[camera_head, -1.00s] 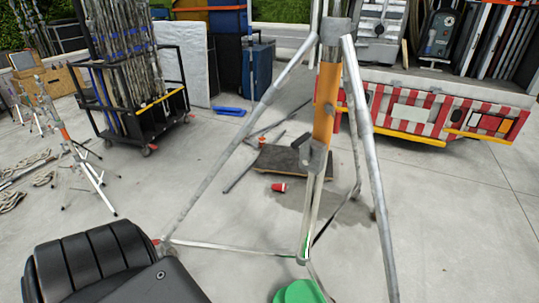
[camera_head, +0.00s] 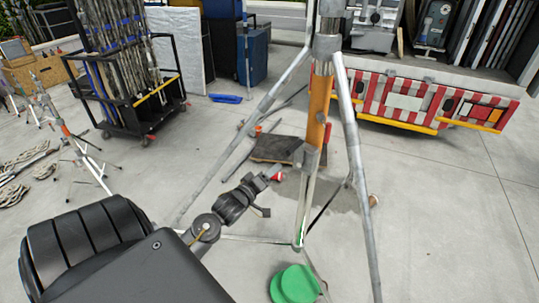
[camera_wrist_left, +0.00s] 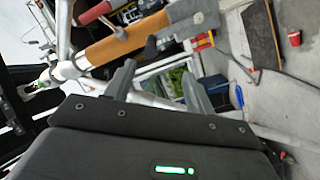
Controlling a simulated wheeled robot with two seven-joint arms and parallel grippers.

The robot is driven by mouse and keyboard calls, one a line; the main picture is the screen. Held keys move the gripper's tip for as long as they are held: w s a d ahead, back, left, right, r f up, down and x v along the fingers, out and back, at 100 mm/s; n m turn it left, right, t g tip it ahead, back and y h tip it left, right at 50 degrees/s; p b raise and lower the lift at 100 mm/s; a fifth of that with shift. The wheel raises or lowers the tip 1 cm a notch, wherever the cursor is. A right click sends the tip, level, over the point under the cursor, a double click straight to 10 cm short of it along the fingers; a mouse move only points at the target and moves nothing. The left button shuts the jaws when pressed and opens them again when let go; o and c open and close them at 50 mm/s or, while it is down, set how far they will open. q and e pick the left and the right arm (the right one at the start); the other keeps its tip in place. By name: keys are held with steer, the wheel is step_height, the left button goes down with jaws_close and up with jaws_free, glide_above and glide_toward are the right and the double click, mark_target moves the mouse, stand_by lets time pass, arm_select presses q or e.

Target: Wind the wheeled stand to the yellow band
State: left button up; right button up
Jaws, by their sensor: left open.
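The wheeled stand stands upright right of centre in the head view, with grey legs and an orange-yellow sleeve (camera_head: 318,98) on its column. My right gripper is out of view.
A pole cart (camera_head: 145,115) stands left, a striped truck tailgate (camera_head: 430,103) right. Floor at right is clear.

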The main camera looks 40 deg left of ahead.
mark_target(293, 149)
arm_select(q)
steer(key=shift+w+a+r+b, duration=0.25)
steer(key=shift+w+b, duration=0.55)
steer(key=shift+w, duration=1.55)
steer(key=shift+w+a+r+b, duration=0.3)
steer(key=shift+w+b, duration=0.55)
steer(key=shift+w, duration=1.45)
steer(key=shift+w+a+r+b, duration=0.25)
steer(key=shift+w+b, duration=0.55)
steer(key=shift+w, duration=1.55)
